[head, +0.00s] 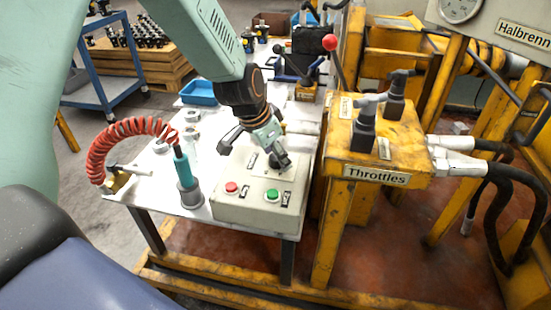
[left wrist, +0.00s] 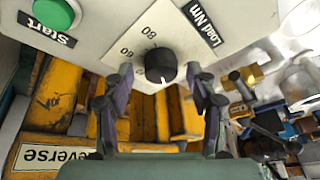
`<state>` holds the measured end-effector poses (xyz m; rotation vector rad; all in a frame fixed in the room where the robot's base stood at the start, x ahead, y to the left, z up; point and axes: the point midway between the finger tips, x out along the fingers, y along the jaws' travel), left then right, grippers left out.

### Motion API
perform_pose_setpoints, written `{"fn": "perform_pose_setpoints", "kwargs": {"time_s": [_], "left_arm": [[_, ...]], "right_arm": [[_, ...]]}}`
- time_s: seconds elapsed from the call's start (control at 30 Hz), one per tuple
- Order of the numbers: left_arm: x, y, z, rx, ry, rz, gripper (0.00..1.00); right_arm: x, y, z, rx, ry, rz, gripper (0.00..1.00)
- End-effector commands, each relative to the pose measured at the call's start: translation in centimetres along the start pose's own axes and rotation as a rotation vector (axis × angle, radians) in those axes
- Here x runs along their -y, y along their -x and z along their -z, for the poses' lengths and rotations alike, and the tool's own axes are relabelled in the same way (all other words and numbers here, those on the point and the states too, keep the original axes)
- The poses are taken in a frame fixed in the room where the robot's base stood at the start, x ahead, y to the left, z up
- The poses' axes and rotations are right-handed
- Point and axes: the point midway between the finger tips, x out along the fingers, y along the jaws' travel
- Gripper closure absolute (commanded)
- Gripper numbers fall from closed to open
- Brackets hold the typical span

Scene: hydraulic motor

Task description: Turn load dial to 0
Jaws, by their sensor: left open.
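The load dial (left wrist: 161,66) is a round black knob with a white pointer line that points toward the bottom of the left wrist view. Printed numbers, including a 60, curve beside it, next to a "Load Nm" label (left wrist: 202,24). My left gripper (left wrist: 161,88) is open, with one finger on each side of the dial; I see gaps between the fingers and the knob. In the head view my left gripper (head: 278,159) is at the back of the pale control box (head: 240,212) and hides most of the dial. My right gripper is not in view.
The box carries a red button (head: 231,187) and a green Start button (head: 271,194) in front of my gripper. A teal-handled tool (head: 183,167) with a red coiled hose (head: 107,142) stands left. The yellow throttle stand (head: 345,150) with levers is close on the right.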

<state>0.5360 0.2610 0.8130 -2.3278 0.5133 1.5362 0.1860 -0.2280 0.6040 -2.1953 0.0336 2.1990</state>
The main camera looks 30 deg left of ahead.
Motion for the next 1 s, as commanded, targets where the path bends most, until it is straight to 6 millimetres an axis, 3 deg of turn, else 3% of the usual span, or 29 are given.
{"fn": "perform_pose_setpoints", "kwargs": {"time_s": [0.33, 0.9, 1.0], "left_arm": [[-0.01, -0.13, 0.01, 0.000, -0.001, 0.000, 0.44], [-0.01, -0.12, 0.01, 0.000, -0.001, 0.000, 0.93], [-0.01, -0.11, 0.02, 0.000, 0.000, 0.000, 0.97]], "right_arm": [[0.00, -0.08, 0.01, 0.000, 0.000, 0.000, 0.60], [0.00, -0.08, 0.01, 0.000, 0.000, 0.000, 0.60], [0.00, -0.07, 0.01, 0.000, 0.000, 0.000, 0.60]]}}
